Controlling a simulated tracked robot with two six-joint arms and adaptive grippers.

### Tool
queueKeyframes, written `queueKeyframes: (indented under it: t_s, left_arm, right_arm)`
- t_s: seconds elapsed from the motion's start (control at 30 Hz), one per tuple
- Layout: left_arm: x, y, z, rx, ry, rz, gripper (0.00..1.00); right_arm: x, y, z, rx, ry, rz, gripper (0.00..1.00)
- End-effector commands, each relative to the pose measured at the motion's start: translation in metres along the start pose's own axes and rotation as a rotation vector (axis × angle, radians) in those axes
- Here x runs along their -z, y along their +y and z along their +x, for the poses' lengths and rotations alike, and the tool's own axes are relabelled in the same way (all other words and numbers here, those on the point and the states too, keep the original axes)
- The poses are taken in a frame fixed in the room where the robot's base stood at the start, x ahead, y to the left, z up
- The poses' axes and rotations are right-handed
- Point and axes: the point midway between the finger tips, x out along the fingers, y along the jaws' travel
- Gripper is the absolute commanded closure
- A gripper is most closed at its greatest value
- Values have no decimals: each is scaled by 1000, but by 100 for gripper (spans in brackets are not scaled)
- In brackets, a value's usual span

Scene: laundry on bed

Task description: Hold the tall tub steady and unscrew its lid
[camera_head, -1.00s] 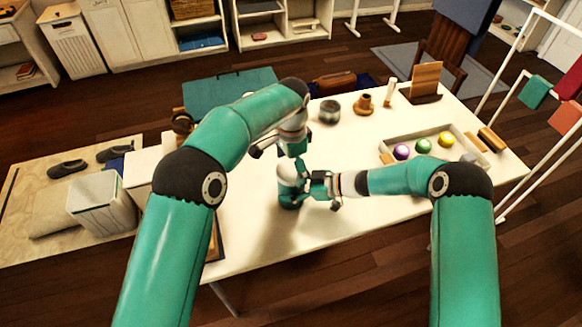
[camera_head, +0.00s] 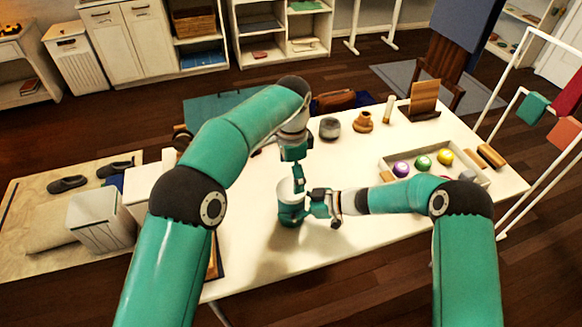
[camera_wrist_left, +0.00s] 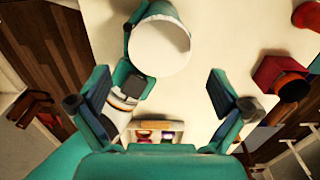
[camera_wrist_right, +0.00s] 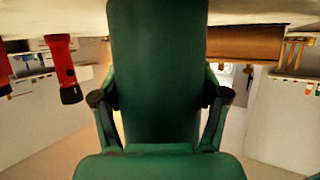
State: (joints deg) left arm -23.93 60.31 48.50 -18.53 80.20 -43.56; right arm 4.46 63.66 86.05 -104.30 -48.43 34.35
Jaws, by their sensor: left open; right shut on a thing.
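The tall tub (camera_head: 291,214) stands upright near the front of the white table, with a green body and a white lid (camera_head: 287,188). My right gripper (camera_head: 318,203) is shut on the tub's side. In the right wrist view the green tub wall (camera_wrist_right: 157,70) fills the space between its fingers. My left gripper (camera_head: 299,180) is open, pointing down above the lid. In the left wrist view the round white lid (camera_wrist_left: 159,47) lies ahead of the open fingers (camera_wrist_left: 160,95), with nothing between the fingertips.
A tray (camera_head: 385,160) with coloured balls lies to the right. A teal case (camera_head: 205,108) is at the back left.

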Motion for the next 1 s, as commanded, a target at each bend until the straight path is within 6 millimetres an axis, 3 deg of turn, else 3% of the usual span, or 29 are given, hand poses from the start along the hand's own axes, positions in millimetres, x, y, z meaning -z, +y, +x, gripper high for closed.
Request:
queueKeyframes:
  t_s: [0.3,0.7,1.0]
  left_arm:
    - [-1,0,44,-1,-2,-2,0]
    - [0,0,52,1,0,-2,0]
    - [0,0,52,1,0,-2,48]
  right_arm:
    - [0,0,0,0,0,0,100]
    - [0,0,0,0,0,0,100]
    - [0,0,0,0,0,0,100]
